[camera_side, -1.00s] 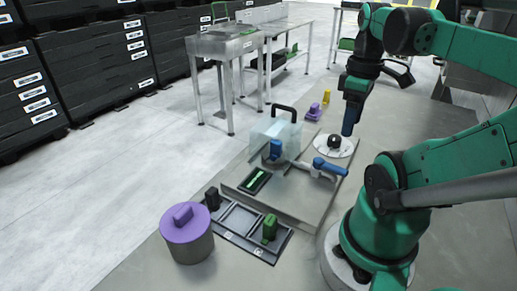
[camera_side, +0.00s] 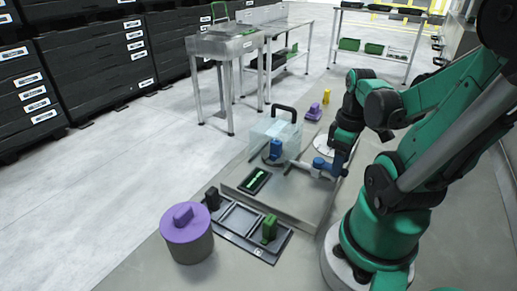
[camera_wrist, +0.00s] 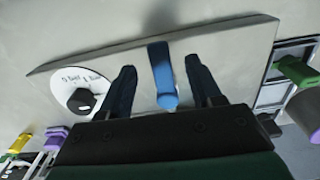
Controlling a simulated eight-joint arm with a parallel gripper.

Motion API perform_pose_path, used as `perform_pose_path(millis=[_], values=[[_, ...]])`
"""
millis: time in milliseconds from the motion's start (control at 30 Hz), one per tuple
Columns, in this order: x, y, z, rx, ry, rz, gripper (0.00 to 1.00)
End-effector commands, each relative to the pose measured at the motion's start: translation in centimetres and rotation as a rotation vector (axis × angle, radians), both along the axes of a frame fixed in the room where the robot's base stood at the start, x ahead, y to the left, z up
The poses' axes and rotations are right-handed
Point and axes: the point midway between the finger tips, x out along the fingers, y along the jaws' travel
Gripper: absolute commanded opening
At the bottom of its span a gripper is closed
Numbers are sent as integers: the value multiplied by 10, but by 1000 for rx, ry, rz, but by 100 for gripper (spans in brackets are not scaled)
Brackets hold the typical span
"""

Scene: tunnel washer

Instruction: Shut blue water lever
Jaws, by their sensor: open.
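The blue water lever (camera_side: 322,165) sits on a pipe at the right side of the grey plate (camera_side: 295,200). In the wrist view the blue lever (camera_wrist: 162,72) runs lengthwise between the two dark blue fingers of my gripper (camera_wrist: 160,66), with a visible gap on each side. My gripper is open and points down at the lever. In the side view my gripper (camera_side: 341,160) is right at the lever and partly overlaps it, so contact cannot be told there.
A clear box (camera_side: 277,133) with a black handle and a blue part stands left of the lever. A white disc (camera_wrist: 77,92) with a black knob lies close to my gripper. A purple-lidded pot (camera_side: 187,238) and a black frame (camera_side: 240,228) are in front.

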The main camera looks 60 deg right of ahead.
Motion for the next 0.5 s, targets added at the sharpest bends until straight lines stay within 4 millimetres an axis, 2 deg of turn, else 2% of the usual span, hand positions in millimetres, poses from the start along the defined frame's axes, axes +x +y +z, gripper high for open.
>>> perform_pose_path(millis=[467, 500], values=[[-1, 1, -8, 0, 0, 0, 58], [-1, 1, -8, 0, 0, 0, 55]])
